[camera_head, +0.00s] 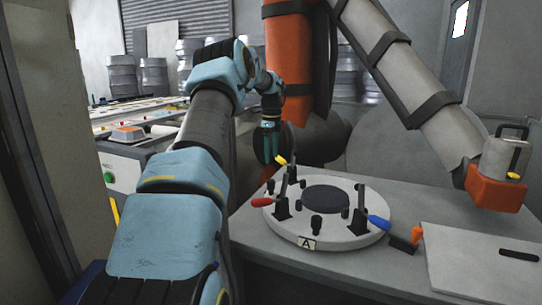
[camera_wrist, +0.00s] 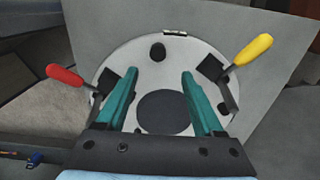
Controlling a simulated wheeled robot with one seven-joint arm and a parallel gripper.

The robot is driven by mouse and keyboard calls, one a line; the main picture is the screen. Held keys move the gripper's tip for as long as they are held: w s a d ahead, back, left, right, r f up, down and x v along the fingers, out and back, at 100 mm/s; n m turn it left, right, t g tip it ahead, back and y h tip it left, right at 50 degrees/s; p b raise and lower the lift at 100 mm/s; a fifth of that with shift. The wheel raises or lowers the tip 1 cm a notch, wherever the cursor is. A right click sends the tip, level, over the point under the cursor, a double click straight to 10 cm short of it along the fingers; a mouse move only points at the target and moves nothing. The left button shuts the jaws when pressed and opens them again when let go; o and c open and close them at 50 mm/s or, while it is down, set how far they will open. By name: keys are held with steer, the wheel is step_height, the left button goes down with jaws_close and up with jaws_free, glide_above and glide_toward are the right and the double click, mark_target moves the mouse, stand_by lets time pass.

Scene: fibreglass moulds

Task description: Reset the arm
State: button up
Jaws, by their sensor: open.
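My arm reaches forward from the bottom left in the head view and bends down at its far end. My gripper (camera_head: 269,146) points downward above the back left side of the round white fixture (camera_head: 345,238). In the wrist view my gripper (camera_wrist: 158,82) has its two teal fingers spread apart, with nothing between them. The fixture's dark centre disc (camera_wrist: 165,112) shows beyond the fingers. The fixture carries toggle clamps with a red handle (camera_wrist: 65,75), a yellow handle (camera_wrist: 253,50) and a blue handle (camera_head: 379,223). A label "A" (camera_head: 307,243) is on its front rim.
The fixture stands on a grey table (camera_head: 270,260). A white board (camera_head: 480,262) lies at the right. An orange-and-grey industrial arm (camera_head: 405,85) rises behind and over the table. A panel with a green button (camera_head: 108,177) stands left of my arm. Metal drums (camera_head: 153,78) stand far back.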

steer(key=s+a+f+n, duration=0.1)
steer(key=s+a+n, duration=0.1)
steer(key=s+n, duration=0.5)
steer(key=s+a+f+n+t, duration=0.1)
steer(key=s+a+n, duration=0.2)
steer(key=s, duration=1.5)
steer(key=s+a+f+n, duration=0.1)
steer(key=s+a+n, duration=0.2)
steer(key=s+n, duration=0.9)
steer(key=shift+s+a+t, duration=0.25)
steer(key=shift+s+t, duration=0.05)
steer(key=shift+s, duration=0.45)
